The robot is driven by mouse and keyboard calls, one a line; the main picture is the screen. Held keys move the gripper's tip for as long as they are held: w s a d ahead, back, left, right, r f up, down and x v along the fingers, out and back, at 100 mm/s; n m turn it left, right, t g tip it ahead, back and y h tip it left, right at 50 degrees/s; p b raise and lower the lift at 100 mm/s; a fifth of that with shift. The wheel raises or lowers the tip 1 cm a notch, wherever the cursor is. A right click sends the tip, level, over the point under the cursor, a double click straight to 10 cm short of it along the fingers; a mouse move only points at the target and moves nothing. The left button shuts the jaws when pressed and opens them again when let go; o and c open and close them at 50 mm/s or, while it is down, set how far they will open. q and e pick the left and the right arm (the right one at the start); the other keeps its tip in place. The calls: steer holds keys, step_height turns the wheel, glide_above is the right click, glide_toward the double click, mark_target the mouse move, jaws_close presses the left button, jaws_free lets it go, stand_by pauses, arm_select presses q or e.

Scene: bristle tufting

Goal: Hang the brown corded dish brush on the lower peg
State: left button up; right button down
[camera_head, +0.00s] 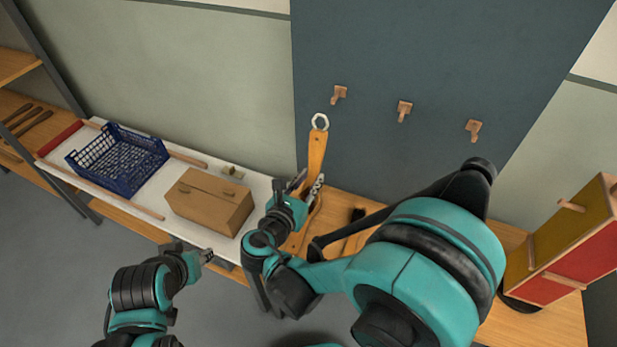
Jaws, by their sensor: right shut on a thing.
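The brown dish brush (316,152) stands nearly upright, with a pale cord loop (320,121) at its top end. My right gripper (308,188) is shut on it below the loop, and the gripper and arm partly hide its lower part. Three wooden pegs are on the dark wall panel: left (339,94), middle (404,110) and right (473,129). The right one shows lowest in the picture. The loop is apart from the pegs, below and left of the left one. My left gripper (207,256) is in front of the bench, holding nothing visible; its jaws are too small to read.
A blue crate (120,190) and a cardboard box (208,203) stand on the white surface (160,206) at left. A dark-tipped item (357,215) lies on the wooden bench. A yellow-and-red unit (570,240) with wooden pegs stands at right. The wall around the pegs is clear.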

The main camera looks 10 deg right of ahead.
steer(key=shift+a+r, duration=0.2)
steer(key=shift+w+d, duration=0.1)
steer(key=shift+w, duration=0.05)
steer(key=b+x, duration=0.1)
steer(key=x, duration=1)
steer(key=shift+w+r, duration=0.15)
steer(key=shift+r, duration=0.15)
stand_by(0.7)
steer(key=c, duration=1.2)
jaws_free()
